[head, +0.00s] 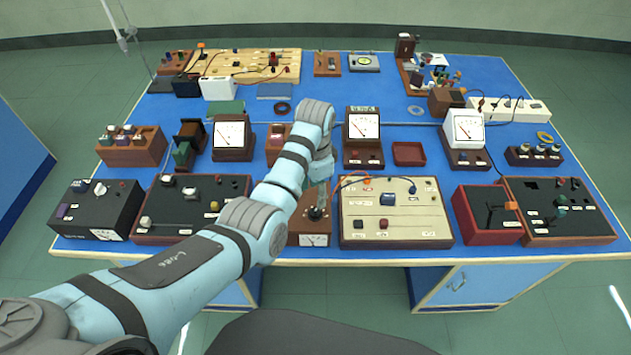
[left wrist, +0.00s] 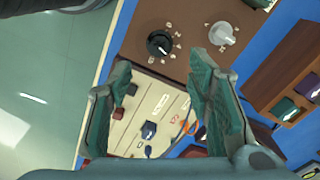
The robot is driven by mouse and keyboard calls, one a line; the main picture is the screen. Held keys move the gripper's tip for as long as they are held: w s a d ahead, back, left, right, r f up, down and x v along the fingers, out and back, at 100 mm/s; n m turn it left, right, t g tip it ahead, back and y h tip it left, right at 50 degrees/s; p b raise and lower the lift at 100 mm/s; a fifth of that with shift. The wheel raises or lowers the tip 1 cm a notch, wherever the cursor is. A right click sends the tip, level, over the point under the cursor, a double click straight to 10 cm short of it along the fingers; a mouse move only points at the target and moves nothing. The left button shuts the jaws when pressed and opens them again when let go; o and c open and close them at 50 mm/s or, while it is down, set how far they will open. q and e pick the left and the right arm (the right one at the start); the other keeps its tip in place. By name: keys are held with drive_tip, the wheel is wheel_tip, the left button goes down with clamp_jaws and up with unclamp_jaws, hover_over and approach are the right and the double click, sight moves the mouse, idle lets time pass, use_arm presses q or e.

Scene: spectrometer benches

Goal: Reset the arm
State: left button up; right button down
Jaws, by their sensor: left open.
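My left arm reaches in from the lower left over the blue bench (head: 330,95). My left gripper (head: 320,190) points down above a brown box with a black knob (head: 315,213), beside a cream panel (head: 410,232); the arm partly hides that box. In the left wrist view the left gripper (left wrist: 163,72) is open, its two green-grey fingers apart and nothing between them. The black knob (left wrist: 160,43) and a grey knob (left wrist: 221,34) lie beyond the fingertips. The cream panel (left wrist: 150,108) shows between the fingers. My right gripper is not in view.
A dark red-brown control box (head: 190,220) stands left of the gripper. Dial meters (head: 362,125) stand behind it, with a small red tray (head: 409,153) to their right. A red box (head: 485,215) stands at the front right. Bare blue surface shows between the devices.

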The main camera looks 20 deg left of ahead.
use_arm(q)
wheel_tip(320, 180, up, 4)
drive_tip(key=shift+r, duration=0.1)
idle(0.4)
